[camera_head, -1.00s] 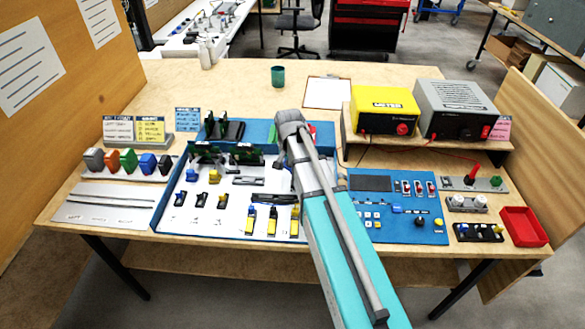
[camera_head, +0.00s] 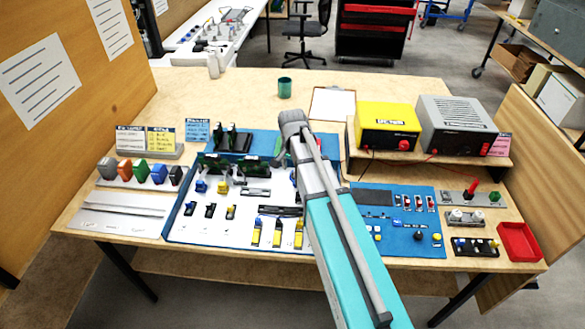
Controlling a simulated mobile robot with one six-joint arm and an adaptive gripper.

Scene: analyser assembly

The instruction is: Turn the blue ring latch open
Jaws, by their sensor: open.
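A small blue part (camera_head: 201,186) stands on the white panel (camera_head: 183,226) at the left middle of the table. It may be the blue ring latch, but it is too small to tell its shape or whether it is turned. A yellow part (camera_head: 223,186) stands just right of it. My turquoise and grey arm reaches up over the table and covers the panel's right part. My gripper cannot be made out; it seems hidden behind the arm.
Coloured blocks (camera_head: 158,173) stand in a row at the left. A yellow meter (camera_head: 387,125) and a grey unit (camera_head: 455,127) sit on a shelf at the right. A blue control panel (camera_head: 400,246) and a red tray (camera_head: 519,242) lie in front. The back of the table is mostly clear.

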